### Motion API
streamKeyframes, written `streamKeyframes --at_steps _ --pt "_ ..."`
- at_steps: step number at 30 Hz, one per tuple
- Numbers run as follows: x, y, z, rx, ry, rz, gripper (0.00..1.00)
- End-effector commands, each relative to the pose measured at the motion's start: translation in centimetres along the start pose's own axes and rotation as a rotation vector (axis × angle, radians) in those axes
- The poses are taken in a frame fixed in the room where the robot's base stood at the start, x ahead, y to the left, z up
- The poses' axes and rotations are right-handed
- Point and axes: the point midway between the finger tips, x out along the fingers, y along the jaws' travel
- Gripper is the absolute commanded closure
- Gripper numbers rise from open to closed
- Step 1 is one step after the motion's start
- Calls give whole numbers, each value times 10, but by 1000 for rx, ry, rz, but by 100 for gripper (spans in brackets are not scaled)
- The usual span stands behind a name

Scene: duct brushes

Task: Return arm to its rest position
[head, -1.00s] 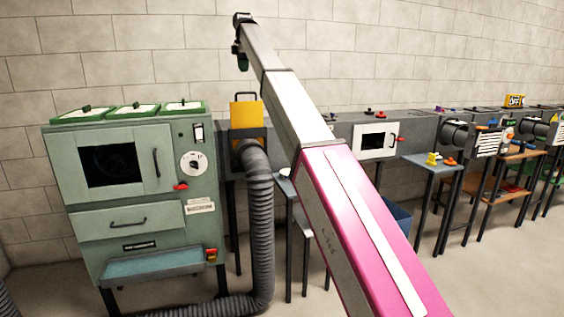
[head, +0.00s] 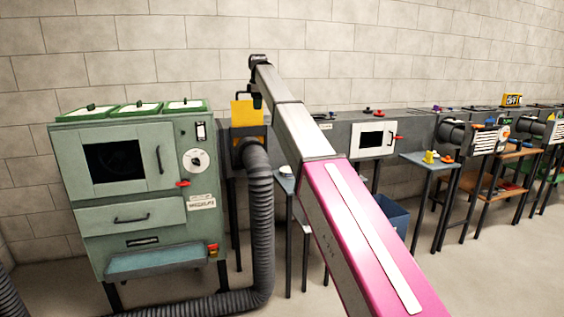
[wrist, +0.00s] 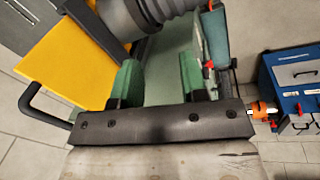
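My arm, with a pink link and grey links, reaches up and away in the head view. Its end is in front of the wall, near the top of a yellow plate (head: 247,112) on the grey duct. My gripper (wrist: 160,82) has two green fingers set well apart in the wrist view, and nothing is seen held between them. In the head view the fingers are mostly hidden by the arm's end. The yellow plate also shows at the left of the wrist view (wrist: 80,62), beside the fingers, with a black handle (wrist: 38,103).
A green cabinet (head: 130,215) stands to the left. A ribbed grey hose (head: 262,225) runs from the duct to the floor. Small tables, including a blue-topped one (head: 428,161), line the wall to the right. A blue bin (head: 393,217) sits behind my arm.

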Motion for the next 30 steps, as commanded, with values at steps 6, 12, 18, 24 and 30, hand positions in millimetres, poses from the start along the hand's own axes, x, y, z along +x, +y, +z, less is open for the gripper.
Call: streamKeyframes --at_steps 6,12,18,24,30 --pt "117 -59 61 231 -16 -26 60" --pt "212 -120 115 460 -33 -43 60" --pt "293 -192 165 688 -53 -59 60" --pt "359 -273 210 917 -77 -72 60" --pt "410 -360 250 1146 -102 -82 60"
